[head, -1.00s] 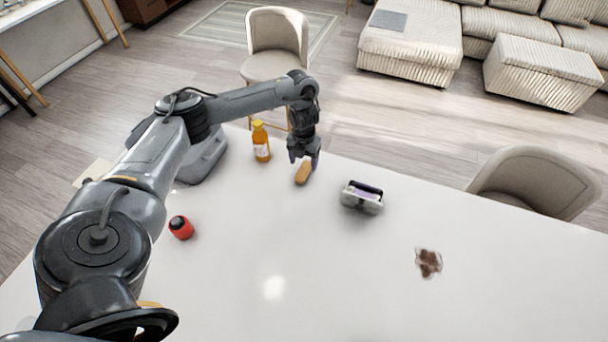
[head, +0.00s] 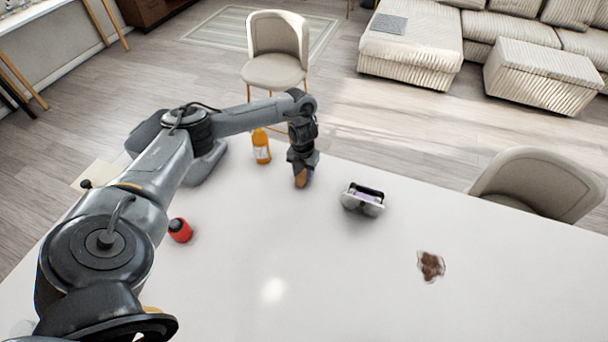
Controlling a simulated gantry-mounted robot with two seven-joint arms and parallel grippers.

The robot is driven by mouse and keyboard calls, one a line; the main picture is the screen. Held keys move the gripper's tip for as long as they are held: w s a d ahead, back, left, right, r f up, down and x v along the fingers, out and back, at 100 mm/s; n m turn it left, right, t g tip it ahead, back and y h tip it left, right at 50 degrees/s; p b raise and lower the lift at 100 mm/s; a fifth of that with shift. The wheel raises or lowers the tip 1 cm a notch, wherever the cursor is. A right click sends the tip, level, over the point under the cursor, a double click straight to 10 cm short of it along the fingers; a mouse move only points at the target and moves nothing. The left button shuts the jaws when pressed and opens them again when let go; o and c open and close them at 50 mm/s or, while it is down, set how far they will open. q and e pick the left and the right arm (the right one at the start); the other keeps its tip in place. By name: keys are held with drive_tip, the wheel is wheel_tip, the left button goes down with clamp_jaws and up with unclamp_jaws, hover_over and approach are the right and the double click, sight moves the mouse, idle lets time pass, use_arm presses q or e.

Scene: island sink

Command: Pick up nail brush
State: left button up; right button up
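The nail brush (head: 301,178) is a small tan, wooden-looking piece on the white counter near its far edge, in the head view. My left gripper (head: 302,171) points straight down over it, with its fingers at the brush's height and around or right beside it. The fingers hide part of the brush. I cannot tell whether they are closed on it. My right gripper is not in view.
An orange bottle (head: 261,147) stands just left of the gripper. A grey-white holder (head: 362,199) sits to the right. A red item (head: 180,230) is at the left, and a brown stain (head: 430,266) at the right. The counter's (head: 330,270) front middle is clear.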

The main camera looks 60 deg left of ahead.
sight(305, 175)
use_arm(q)
drive_tip(key=c, duration=0.4)
drive_tip(key=shift+r, duration=0.15)
drive_tip(key=shift+r, duration=0.55)
drive_tip(key=r, duration=0.2)
drive_tip(key=d+r+p, duration=0.1)
drive_tip(key=shift+r, duration=0.4)
drive_tip(key=d+r+p, duration=0.1)
drive_tip(key=d+r, duration=0.1)
drive_tip(key=d, duration=0.1)
drive_tip(key=d+r+p, duration=0.2)
drive_tip(key=d, duration=0.2)
drive_tip(key=d+r+p, duration=0.1)
drive_tip(key=d, duration=0.2)
drive_tip(key=shift+w+d+r+p, duration=0.35)
drive_tip(key=shift+r+p, duration=0.05)
